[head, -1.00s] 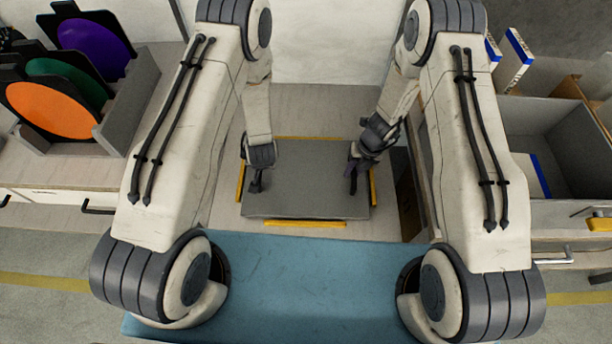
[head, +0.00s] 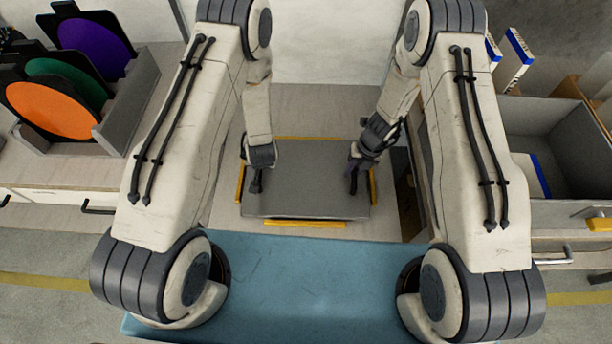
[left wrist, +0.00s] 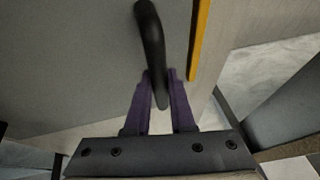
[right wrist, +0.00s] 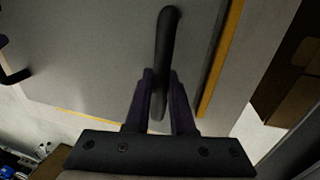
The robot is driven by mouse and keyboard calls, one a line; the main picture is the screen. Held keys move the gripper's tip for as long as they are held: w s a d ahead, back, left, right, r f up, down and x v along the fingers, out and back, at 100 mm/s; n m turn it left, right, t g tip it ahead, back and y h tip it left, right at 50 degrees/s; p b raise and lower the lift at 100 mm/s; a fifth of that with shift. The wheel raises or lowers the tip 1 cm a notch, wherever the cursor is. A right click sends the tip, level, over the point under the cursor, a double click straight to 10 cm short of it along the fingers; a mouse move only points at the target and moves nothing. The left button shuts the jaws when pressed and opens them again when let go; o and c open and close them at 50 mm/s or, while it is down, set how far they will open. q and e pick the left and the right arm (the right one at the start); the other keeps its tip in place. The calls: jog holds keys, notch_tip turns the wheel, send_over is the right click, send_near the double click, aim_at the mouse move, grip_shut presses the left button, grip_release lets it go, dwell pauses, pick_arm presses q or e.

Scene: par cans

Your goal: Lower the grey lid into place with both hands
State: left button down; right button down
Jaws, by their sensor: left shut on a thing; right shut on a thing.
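The grey lid (head: 308,185) is a flat square plate between my two arms in the head view. It looks about level, with yellow strips (head: 305,223) showing along its edges. My left gripper (left wrist: 160,100) is shut on the lid's left black handle (left wrist: 150,35). My right gripper (right wrist: 161,100) is shut on the lid's right black handle (right wrist: 167,40). In the head view the left gripper (head: 256,182) and right gripper (head: 353,180) are at opposite sides of the lid. What lies under the lid is hidden, and I cannot tell whether it touches below.
A rack (head: 130,110) with orange, green and purple discs stands at the left. A grey open bin (head: 540,120) stands at the right. A blue surface (head: 300,285) lies in front of the lid. A brown box (right wrist: 290,75) shows beside the lid in the right wrist view.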

pick_arm(q)
jog(key=shift+r, duration=0.15)
pick_arm(e)
jog(key=shift+r, duration=0.2)
dwell(0.4)
